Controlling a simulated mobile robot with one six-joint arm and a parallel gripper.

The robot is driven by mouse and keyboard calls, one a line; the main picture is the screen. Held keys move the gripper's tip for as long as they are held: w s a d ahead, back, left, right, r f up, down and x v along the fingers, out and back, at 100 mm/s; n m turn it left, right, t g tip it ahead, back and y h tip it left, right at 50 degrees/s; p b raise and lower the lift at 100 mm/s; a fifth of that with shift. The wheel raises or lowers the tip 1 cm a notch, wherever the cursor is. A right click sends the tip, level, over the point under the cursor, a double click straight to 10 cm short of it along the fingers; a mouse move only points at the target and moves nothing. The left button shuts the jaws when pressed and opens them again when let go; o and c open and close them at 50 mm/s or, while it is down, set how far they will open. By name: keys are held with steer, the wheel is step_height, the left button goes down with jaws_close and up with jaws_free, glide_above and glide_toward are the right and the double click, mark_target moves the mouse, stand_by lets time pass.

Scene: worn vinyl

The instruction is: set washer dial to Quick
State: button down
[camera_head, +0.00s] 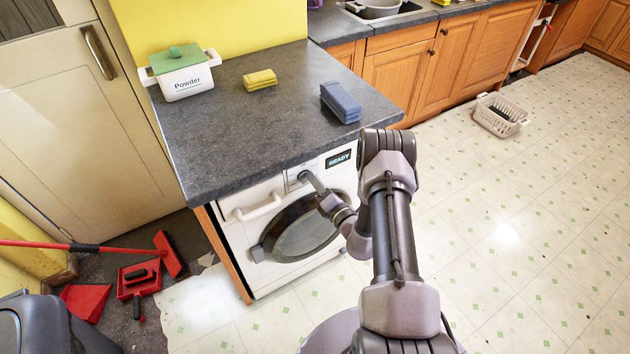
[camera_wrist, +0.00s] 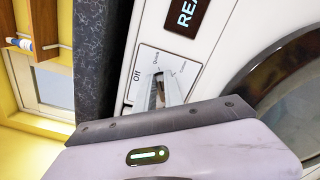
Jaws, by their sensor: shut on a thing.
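The white washer (camera_head: 262,276) stands under the dark counter, with its round door shut. My gripper (camera_head: 305,177) reaches the upper control panel from the front, left of the lit display. In the wrist view my gripper (camera_wrist: 161,88) is shut on the washer dial (camera_wrist: 159,75), which is mostly hidden between the fingers. The dial's panel (camera_wrist: 146,57) carries the printed words "Off" and "Quick", and a third label that is too small to read. I cannot tell which label the dial points to.
The display (camera_head: 339,158) reads "READY". A drawer handle (camera_head: 258,207) sticks out left of the panel. On the counter (camera_head: 215,130) are a powder box (camera_head: 187,82), a yellow cloth (camera_head: 260,80) and a blue cloth (camera_head: 341,103). A basket (camera_head: 499,115) stands on open floor at right.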

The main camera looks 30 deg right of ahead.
steer(key=shift+f, duration=0.1)
stand_by(0.4)
steer(key=c, duration=1.4)
jaws_free()
steer(key=shift+c, duration=0.2)
steer(key=s+p, duration=0.4)
steer(key=s, duration=1.3)
steer(key=shift+s+d, duration=0.25)
steer(key=shift+d, duration=0.05)
